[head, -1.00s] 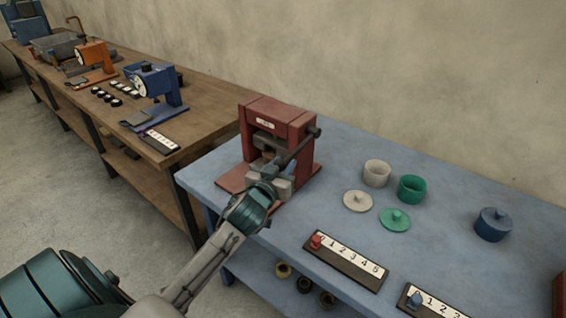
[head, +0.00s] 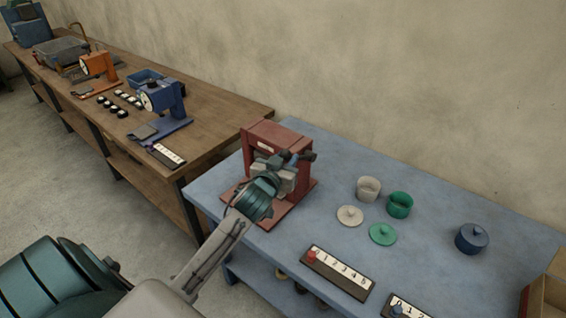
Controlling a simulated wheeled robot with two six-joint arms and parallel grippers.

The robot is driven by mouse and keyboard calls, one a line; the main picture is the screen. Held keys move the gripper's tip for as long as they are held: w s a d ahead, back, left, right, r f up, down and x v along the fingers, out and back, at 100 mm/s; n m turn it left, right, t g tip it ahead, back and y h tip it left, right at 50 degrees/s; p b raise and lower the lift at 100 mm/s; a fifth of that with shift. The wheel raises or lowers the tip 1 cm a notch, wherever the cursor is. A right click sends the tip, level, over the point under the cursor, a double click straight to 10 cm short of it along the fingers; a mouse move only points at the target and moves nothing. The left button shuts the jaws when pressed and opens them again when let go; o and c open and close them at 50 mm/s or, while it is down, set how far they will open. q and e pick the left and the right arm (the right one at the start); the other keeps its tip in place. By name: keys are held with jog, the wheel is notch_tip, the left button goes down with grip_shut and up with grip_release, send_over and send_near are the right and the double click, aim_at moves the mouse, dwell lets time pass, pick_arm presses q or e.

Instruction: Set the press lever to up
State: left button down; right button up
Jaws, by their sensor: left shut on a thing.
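The red press (head: 276,135) stands on the blue table at its far left end. Its dark lever (head: 308,156) reaches out from the press's right side, with its knob end beside my gripper. My left gripper (head: 287,165) is in front of the press, high up near its head, and is shut on the lever. The gripper and wrist hide most of the lever and the middle of the press. My right gripper is not in view.
On the blue table (head: 440,240) are a white cup (head: 368,188), a green cup (head: 399,204), two lids, a blue lidded pot (head: 471,238) and numbered strips (head: 340,272). A wooden bench (head: 215,112) with dial gauges runs behind left.

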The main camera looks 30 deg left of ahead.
pick_arm(q)
jog(key=shift+w+r+p, duration=0.4)
jog(key=shift+r, duration=0.25)
jog(key=shift+w+r+p, duration=0.35)
jog(key=shift+w+r, duration=0.05)
jog(key=shift+r, duration=0.2)
jog(key=c, duration=1.1)
grip_release()
jog(key=shift+c, duration=0.2)
jog(key=shift+f, duration=0.15)
jog(key=shift+s+d, duration=0.1)
jog(key=shift+s, duration=0.25)
jog(key=b+v, duration=0.4)
jog(key=v, duration=0.6)
